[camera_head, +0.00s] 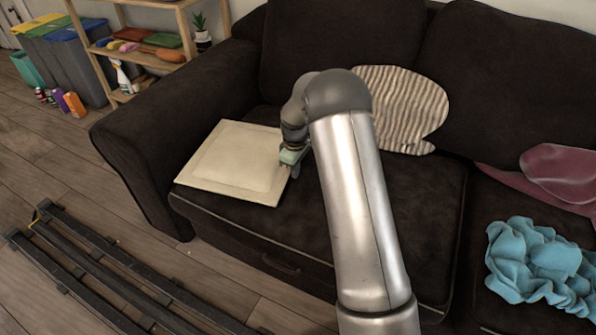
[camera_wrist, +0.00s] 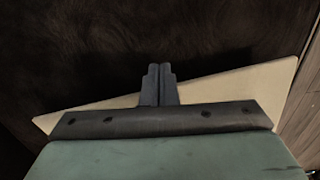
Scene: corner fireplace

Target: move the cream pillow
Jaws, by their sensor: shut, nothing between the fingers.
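The cream pillow (camera_head: 232,160) is a flat square lying on the left part of the dark sofa seat, its front corner near the seat's front edge. My gripper (camera_head: 290,170) is at the pillow's right edge in the head view. In the wrist view the gripper's two fingers (camera_wrist: 159,84) are closed together with nothing between them. A strip of the cream pillow (camera_wrist: 235,88) shows behind the fingers, and the gripper body hides the rest. I cannot tell whether the fingers touch the pillow.
The dark sofa (camera_head: 225,85) has a striped pillow (camera_head: 405,105) at its back. A blue ruffled pillow (camera_head: 540,265) and a pink pillow (camera_head: 560,170) lie to the right. A wooden shelf (camera_head: 190,45) stands behind the left armrest. Dark rails (camera_head: 100,265) lie on the floor.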

